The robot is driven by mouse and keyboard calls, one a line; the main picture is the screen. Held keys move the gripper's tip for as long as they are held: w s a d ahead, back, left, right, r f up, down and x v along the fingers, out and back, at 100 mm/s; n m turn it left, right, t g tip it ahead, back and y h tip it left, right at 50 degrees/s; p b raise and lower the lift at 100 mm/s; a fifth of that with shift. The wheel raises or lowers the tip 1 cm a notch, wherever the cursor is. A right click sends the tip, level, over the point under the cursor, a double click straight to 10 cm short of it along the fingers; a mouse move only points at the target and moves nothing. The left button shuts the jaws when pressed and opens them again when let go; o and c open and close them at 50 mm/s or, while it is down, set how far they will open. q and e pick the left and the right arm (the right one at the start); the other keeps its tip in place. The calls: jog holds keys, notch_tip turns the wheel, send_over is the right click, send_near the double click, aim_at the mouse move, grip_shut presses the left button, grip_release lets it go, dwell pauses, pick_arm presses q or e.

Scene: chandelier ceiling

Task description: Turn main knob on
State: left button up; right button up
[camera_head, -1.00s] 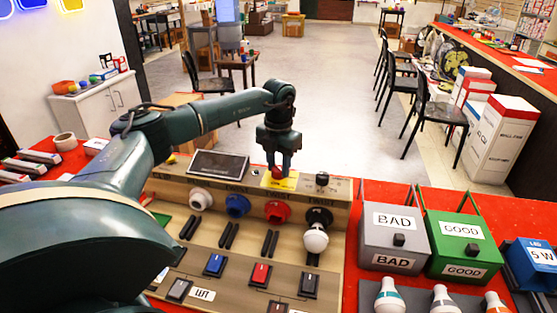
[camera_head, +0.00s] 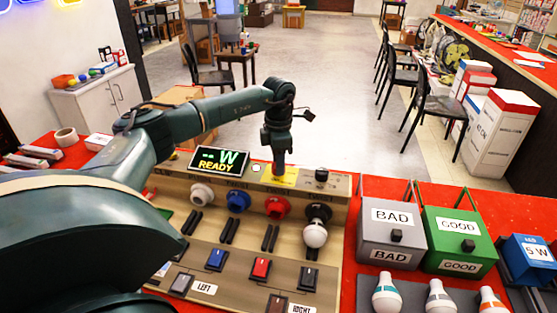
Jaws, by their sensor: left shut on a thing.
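The main knob sits on a yellow plate (camera_head: 285,181) at the back of the beige test panel (camera_head: 335,215). It was red in the earlier view and is now almost wholly hidden by my left gripper. My left gripper (camera_head: 278,172) points straight down over the plate and is shut on the knob. The panel's display (camera_head: 218,162) is lit and reads "--W READY". A small light (camera_head: 256,168) between display and plate glows. My right gripper is not in view.
A small black knob (camera_head: 322,175) stands just right of the plate. White, blue, red and black sockets line the panel, with a white bulb (camera_head: 315,234) in the black one. A grey BAD box (camera_head: 378,235) and a green GOOD box (camera_head: 430,245) stand at right.

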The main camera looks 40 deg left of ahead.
pick_arm(q)
jog(key=shift+m, duration=0.3)
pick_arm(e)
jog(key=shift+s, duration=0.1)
pick_arm(q)
jog(key=o, duration=1)
jog(key=shift+c, duration=0.2)
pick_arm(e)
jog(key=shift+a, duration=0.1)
pick_arm(q)
notch_tip(320, 180, up, 13)
jog(key=b, duration=0.1)
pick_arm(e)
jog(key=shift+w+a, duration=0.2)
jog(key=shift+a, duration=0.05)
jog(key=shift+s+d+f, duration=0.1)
